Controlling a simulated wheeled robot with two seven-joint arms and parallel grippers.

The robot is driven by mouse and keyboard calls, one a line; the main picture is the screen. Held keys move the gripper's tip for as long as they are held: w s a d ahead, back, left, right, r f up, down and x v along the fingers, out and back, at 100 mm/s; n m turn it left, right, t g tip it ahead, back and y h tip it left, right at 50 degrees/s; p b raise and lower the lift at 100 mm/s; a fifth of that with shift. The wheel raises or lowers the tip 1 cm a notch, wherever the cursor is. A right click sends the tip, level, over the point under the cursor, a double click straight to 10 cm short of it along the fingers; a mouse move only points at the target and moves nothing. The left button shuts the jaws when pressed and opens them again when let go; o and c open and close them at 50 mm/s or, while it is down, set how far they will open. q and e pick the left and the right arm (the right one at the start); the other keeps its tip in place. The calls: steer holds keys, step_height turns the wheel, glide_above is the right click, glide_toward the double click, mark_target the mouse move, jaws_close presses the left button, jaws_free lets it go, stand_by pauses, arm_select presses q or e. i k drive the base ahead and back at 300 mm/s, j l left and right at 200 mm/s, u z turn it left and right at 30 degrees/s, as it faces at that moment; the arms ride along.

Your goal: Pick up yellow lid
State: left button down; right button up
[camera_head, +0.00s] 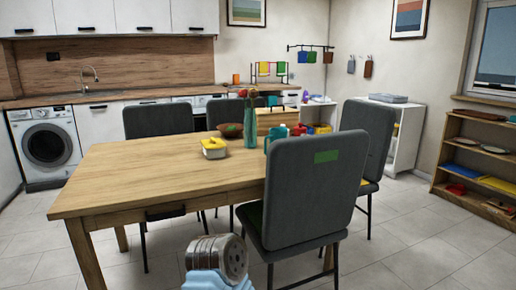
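A small white container (214,154) with a yellow lid (213,143) stands on the wooden dining table (140,175), right of its middle and toward the far side. The lid appears to lie on top of the container; its fine detail is too small to tell. Neither of my grippers can be made out. A silver and light blue part shows at the bottom middle, apart from and well in front of the container, with no fingers visible.
A teal vase (249,128) with a red flower and a dark bowl (231,130) stand near the container. A grey chair (305,190) blocks the table's near right side. The table's left half is clear. A shelf (478,150) stands at the right wall.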

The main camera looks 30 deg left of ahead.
mark_target(212, 144)
steer(key=j+u, duration=0.1)
steer(key=u, duration=1.6)
